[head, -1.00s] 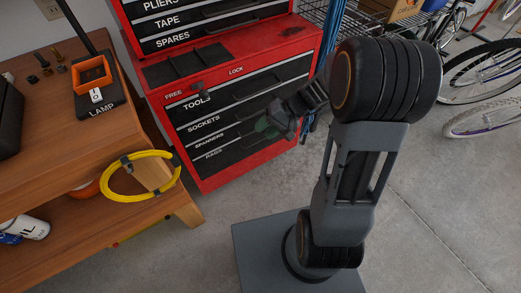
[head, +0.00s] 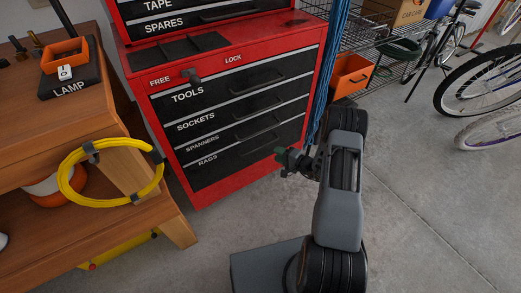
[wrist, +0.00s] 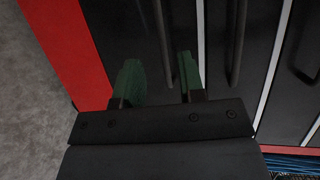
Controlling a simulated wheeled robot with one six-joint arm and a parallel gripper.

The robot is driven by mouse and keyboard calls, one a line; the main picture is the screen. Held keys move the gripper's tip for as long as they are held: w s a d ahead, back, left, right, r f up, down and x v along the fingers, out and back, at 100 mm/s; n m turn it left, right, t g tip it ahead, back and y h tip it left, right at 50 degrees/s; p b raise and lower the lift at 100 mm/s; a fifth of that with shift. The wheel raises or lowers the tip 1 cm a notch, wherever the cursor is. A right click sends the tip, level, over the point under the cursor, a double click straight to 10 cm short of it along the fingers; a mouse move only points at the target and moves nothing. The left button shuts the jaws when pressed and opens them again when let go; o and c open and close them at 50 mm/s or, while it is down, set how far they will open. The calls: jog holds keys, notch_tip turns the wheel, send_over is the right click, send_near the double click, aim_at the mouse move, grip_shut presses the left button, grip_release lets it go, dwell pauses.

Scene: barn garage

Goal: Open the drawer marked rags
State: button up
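The drawer marked RAGS (head: 222,170) is the lowest black drawer in the red tool cabinet (head: 200,197), and it looks shut. My gripper (head: 283,156) is at the right part of that drawer's front. In the wrist view my gripper (wrist: 159,80) is open, its two green-tipped fingers apart and empty. The dark bar handle (wrist: 160,42) of the lowest drawer runs upward in the picture between the fingers; I cannot tell whether they touch it. A lever (head: 191,75) on the cabinet stands near the word FREE, away from LOCK.
The SPANNERS (head: 202,145), SOCKETS and TOOLS drawers above look shut. A wooden bench (head: 180,228) with a yellow hose coil (head: 75,180) stands at the left. Blue cables (head: 331,60) hang by the cabinet's right side. Bicycles stand at the right; the floor between is clear.

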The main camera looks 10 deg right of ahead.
aim_at(261, 147)
jog(key=b+x, duration=0.2)
jog(key=x, duration=0.8)
jog(key=shift+c, duration=0.3)
grip_shut()
